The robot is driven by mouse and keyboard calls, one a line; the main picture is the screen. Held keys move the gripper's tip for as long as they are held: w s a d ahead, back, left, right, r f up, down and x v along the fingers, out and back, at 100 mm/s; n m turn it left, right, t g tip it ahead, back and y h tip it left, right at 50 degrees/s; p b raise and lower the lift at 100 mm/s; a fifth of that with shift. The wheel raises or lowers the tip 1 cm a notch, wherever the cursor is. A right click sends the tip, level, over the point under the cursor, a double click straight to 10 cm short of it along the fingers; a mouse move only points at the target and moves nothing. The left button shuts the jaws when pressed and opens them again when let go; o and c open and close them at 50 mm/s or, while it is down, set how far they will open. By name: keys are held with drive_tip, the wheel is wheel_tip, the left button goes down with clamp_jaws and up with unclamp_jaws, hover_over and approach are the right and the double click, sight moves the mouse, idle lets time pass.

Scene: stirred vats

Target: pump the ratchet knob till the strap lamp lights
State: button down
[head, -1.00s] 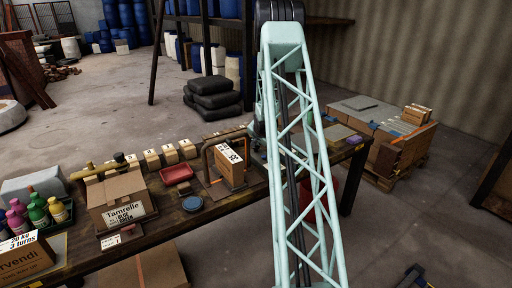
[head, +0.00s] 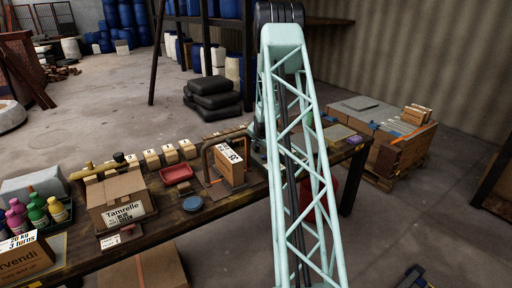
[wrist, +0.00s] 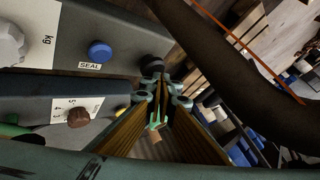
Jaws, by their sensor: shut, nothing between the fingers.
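In the wrist view my gripper (wrist: 160,80) is shut with nothing between its fingers, and its tips are close to a dark round knob (wrist: 152,65) on a grey machine panel (wrist: 120,22). I cannot tell whether they touch it or whether this is the ratchet knob. A blue button (wrist: 100,51) marked SEAL is left of it on the panel. A brown knob (wrist: 78,112) sits on a numbered dial on a lower grey housing. In the head view my arm hides the gripper. I cannot make out the strap lamp.
The bench (head: 160,228) holds a Tamrelle carton (head: 120,200), a red tray (head: 177,174) and a framed carton (head: 229,165). A strapped pallet load (head: 385,130) stands beyond its right end. In the wrist view a thick dark bar (wrist: 220,60) crosses close on the right.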

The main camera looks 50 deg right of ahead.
drive_tip(key=shift+s+a+f+b, duration=0.15)
drive_tip(key=shift+f+b, duration=0.05)
drive_tip(key=shift+f, duration=0.35)
drive_tip(key=shift+s+a+f+b, duration=0.15)
drive_tip(key=shift+f, duration=0.35)
idle(0.6)
drive_tip(key=shift+f, duration=0.2)
idle(0.5)
drive_tip(key=shift+f, duration=0.1)
drive_tip(key=shift+w, duration=0.1)
drive_tip(key=shift+w+r, duration=0.1)
drive_tip(key=shift+r, duration=0.2)
drive_tip(key=shift+w+d+r+p, duration=0.15)
drive_tip(key=shift+r+p, duration=0.2)
drive_tip(key=shift+r, duration=0.3)
drive_tip(key=shift+d+r+p, duration=0.15)
drive_tip(key=shift+r+p, duration=0.3)
drive_tip(key=shift+r, duration=0.3)
drive_tip(key=shift+d+r+p, duration=0.1)
drive_tip(key=shift+r+p, duration=0.35)
drive_tip(key=shift+r, duration=0.25)
drive_tip(key=shift+r, duration=0.1)
